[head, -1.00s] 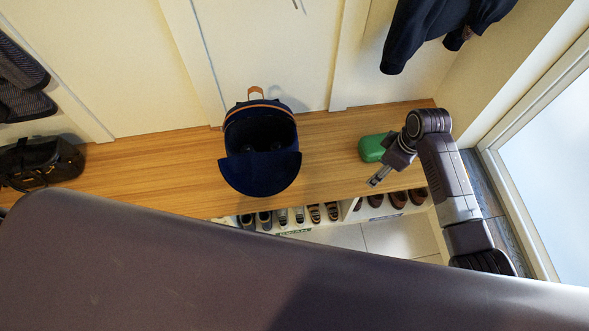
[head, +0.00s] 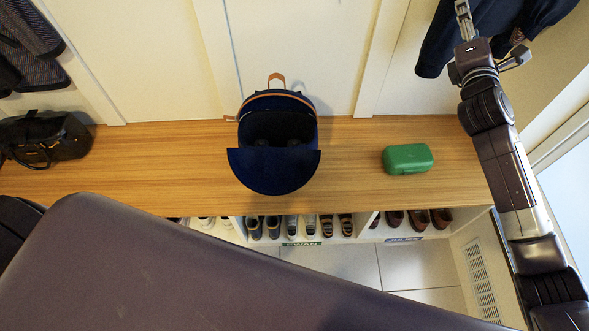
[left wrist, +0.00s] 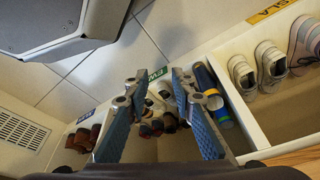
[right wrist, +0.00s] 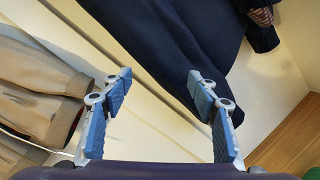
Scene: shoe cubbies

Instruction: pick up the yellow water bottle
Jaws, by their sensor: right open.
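I cannot make out a yellow water bottle in any view. My right gripper (right wrist: 160,82) is open and empty in the right wrist view, in front of a hanging dark blue jacket (right wrist: 180,35). In the head view the right gripper (head: 463,12) is at the top right, above the bench. My left gripper (left wrist: 156,84) is open and empty in the left wrist view, over the shoe cubbies. It is not clearly visible in the head view.
A navy backpack (head: 276,172) stands open on the wooden bench (head: 345,165). A green case (head: 408,159) lies to its right, a black bag (head: 45,138) at far left. Shoes (head: 300,226) fill cubbies below. Bare bench lies between backpack and case.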

